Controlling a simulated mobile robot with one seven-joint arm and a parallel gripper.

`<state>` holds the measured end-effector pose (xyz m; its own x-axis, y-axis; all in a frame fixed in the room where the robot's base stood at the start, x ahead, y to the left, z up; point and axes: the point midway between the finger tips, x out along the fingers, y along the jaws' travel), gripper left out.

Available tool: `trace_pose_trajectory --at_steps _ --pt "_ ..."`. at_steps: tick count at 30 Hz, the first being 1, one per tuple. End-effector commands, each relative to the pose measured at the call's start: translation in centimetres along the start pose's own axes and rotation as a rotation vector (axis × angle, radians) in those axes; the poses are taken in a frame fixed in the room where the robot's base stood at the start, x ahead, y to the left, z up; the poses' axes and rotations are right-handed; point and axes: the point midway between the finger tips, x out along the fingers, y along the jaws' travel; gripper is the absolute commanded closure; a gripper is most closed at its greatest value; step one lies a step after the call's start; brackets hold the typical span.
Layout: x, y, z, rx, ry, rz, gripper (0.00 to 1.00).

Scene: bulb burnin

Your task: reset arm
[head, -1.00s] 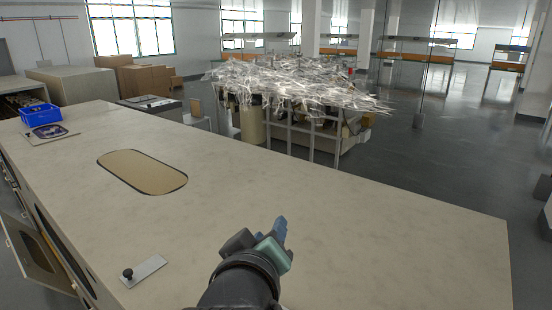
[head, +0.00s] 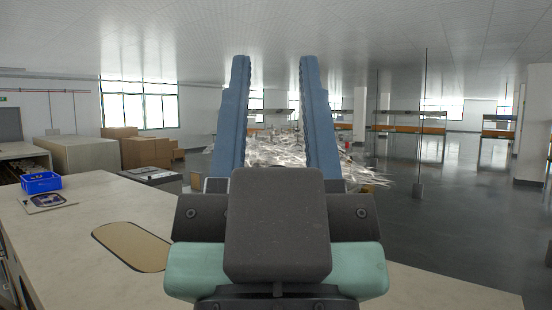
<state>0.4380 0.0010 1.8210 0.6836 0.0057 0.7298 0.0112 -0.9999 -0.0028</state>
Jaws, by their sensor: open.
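My gripper (head: 275,65) is raised close in front of the head camera, pointing up and away. Its two blue fingers stand wide apart with nothing between them, so it is open and empty. The dark wrist and pale green body of the gripper fill the lower middle of the view. They hide much of the countertop (head: 60,230) behind and below them.
A blue crate (head: 41,182) stands at the counter's far left, with a flat plate (head: 47,201) beside it. A tan oval panel (head: 133,247) lies in the counter's surface. A plastic-covered heap (head: 280,150) and cardboard boxes (head: 145,152) are beyond. Open floor lies at right.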

Motion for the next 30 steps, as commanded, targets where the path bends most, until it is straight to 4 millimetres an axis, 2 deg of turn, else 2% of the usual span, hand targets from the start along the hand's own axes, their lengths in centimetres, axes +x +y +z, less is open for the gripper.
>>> trace_pose_trajectory --at_steps 1,5,12,16,20,30 --pt "-1.1 0.0 1.1 -0.001 -0.002 0.000 0.59" --pt "-3.5 0.0 3.4 -0.004 -0.003 0.002 0.59" --pt "-9.0 0.1 8.7 -0.010 -0.005 0.005 0.59" --pt "-11.5 0.1 11.0 -0.014 -0.006 0.006 0.59" --pt "-12.6 0.1 12.0 -0.015 -0.006 0.007 0.59" --pt "-12.3 0.1 11.8 -0.016 -0.005 0.007 0.59"
